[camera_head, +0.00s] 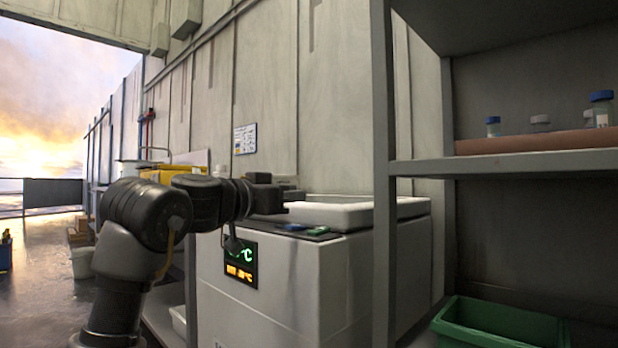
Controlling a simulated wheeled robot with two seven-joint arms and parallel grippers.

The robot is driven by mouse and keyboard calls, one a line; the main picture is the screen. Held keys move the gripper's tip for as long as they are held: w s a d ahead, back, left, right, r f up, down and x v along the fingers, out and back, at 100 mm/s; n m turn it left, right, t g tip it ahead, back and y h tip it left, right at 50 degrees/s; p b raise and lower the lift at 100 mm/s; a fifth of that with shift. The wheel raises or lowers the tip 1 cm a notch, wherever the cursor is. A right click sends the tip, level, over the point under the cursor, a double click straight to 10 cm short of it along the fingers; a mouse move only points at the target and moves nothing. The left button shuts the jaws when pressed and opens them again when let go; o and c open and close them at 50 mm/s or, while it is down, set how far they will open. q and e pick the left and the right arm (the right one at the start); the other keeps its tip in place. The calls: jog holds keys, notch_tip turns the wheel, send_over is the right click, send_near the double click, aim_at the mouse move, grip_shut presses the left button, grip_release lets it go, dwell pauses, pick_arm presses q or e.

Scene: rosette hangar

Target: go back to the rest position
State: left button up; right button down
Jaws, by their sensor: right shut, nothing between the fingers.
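A grey shelf post (383,180) stands right of the unit. The shelf (520,162) holds blue-capped bottles (601,108) on a brownish tray (530,142). A green bin (500,325) sits below. Small blue (292,227) and green (318,231) items lie on the unit. Open floor (40,290) is left.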

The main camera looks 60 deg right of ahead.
jog(key=shift+w+a+f+p, duration=0.15)
jog(key=shift+a+f, duration=0.05)
jog(key=shift+a, duration=0.4)
jog(key=shift+w+a+f+p, duration=0.1)
jog(key=shift+a+f+p, duration=0.05)
jog(key=shift+a, duration=0.4)
